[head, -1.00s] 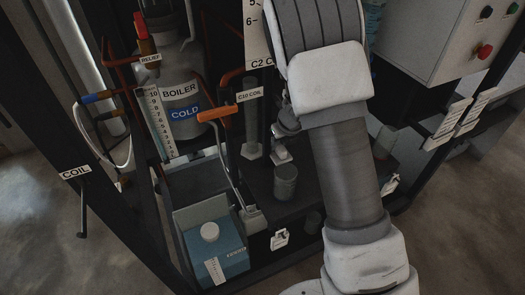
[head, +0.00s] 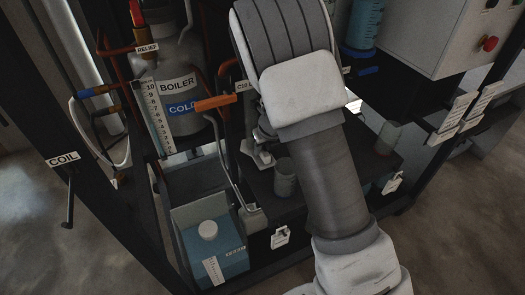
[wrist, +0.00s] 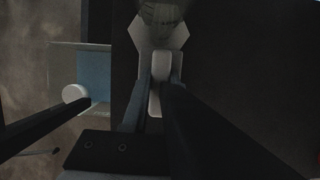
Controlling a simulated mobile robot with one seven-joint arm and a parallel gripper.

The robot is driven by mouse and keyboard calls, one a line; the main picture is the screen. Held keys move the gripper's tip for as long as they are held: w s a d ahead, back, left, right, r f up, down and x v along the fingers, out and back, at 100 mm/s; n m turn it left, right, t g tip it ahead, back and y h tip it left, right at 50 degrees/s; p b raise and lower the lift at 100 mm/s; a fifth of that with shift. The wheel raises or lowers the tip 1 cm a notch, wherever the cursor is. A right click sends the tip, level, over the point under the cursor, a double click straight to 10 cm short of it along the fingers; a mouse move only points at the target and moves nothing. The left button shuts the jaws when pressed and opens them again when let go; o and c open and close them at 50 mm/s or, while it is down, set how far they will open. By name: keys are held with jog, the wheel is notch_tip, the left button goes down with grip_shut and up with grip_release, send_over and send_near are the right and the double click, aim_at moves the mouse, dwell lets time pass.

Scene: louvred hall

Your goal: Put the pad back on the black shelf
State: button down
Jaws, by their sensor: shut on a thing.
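My gripper (wrist: 161,84) is shut on a small pale block, which I take to be the pad (wrist: 161,66). Its pale end shows between the fingertips in the wrist view. In the head view my gripper (head: 264,134) is mostly hidden behind my own arm, and I cannot make out the pad clearly there. The black shelf (head: 312,212) is the dark deck below. The pad overlaps the pale foot of a measuring cylinder (wrist: 143,35) in the wrist view; I cannot tell whether they touch or how high the pad is.
A small grey jar (head: 285,180) stands right of the cylinder's foot. A blue tank with a white cap (head: 215,250) is at front left. The boiler (head: 178,65) and an orange-handled lever (head: 218,103) stand behind. A grey control box (head: 435,40) is upper right.

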jog(key=c, duration=0.7)
grip_release()
jog(key=shift+f, duration=0.1)
jog(key=shift+r, duration=0.3)
jog(key=p+v, duration=0.5)
jog(key=v, duration=0.6)
jog(key=shift+s+r+p, duration=0.2)
jog(key=shift+r+p, duration=0.15)
jog(key=shift+p, duration=0.05)
